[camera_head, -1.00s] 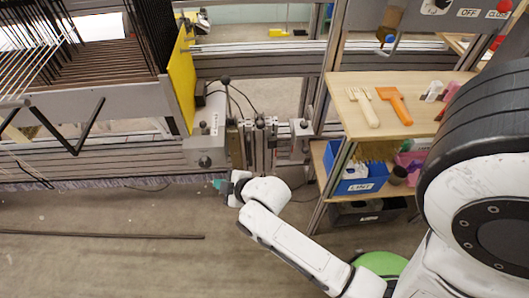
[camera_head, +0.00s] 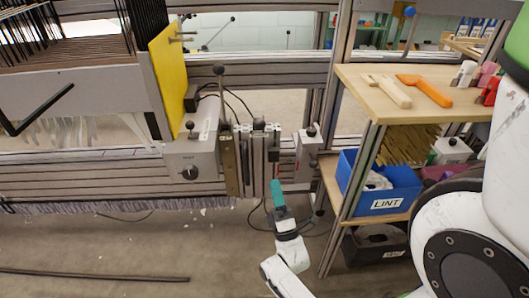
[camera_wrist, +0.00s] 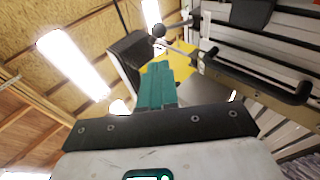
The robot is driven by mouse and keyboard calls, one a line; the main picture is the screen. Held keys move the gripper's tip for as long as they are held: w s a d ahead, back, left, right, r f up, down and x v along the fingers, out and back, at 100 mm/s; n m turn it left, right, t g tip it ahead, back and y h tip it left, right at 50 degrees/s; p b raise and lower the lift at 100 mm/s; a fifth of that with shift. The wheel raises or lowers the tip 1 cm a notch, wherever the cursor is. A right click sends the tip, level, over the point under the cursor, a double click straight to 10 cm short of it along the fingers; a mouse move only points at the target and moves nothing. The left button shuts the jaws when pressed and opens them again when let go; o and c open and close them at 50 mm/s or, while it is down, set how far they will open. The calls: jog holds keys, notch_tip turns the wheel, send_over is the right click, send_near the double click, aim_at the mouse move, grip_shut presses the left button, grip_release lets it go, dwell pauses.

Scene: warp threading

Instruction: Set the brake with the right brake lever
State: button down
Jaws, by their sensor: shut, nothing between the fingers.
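A tall lever with a dark ball knob (camera_head: 219,70) stands upright behind a grey-white box (camera_head: 190,158) on the loom frame, right of the yellow plate. Shorter black-knobbed levers show on that box and on a smaller box (camera_head: 309,150) to the right. The frames do not settle which one is the right brake lever. My gripper (camera_head: 277,186) has teal fingers, closed together and empty. It points up, below and left of the smaller box, apart from the knobs. In the wrist view the teal fingers (camera_wrist: 157,85) point toward a ball-knobbed lever (camera_wrist: 159,31) beyond their tips.
A yellow plate (camera_head: 168,80) edges the loom at left. A dark rod (camera_head: 90,275) lies on the open floor.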

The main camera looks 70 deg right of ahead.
jog(key=shift+s, duration=0.1)
jog(key=b, duration=0.2)
send_near(259, 123)
jog(key=d+r, duration=0.1)
jog(key=w+d, duration=0.1)
jog(key=w+d+r, duration=0.1)
jog(key=d, duration=0.1)
jog(key=shift+w+r, duration=0.15)
jog(key=shift+r, duration=0.15)
jog(key=shift+r+p, duration=0.15)
jog(key=shift+p, duration=0.4)
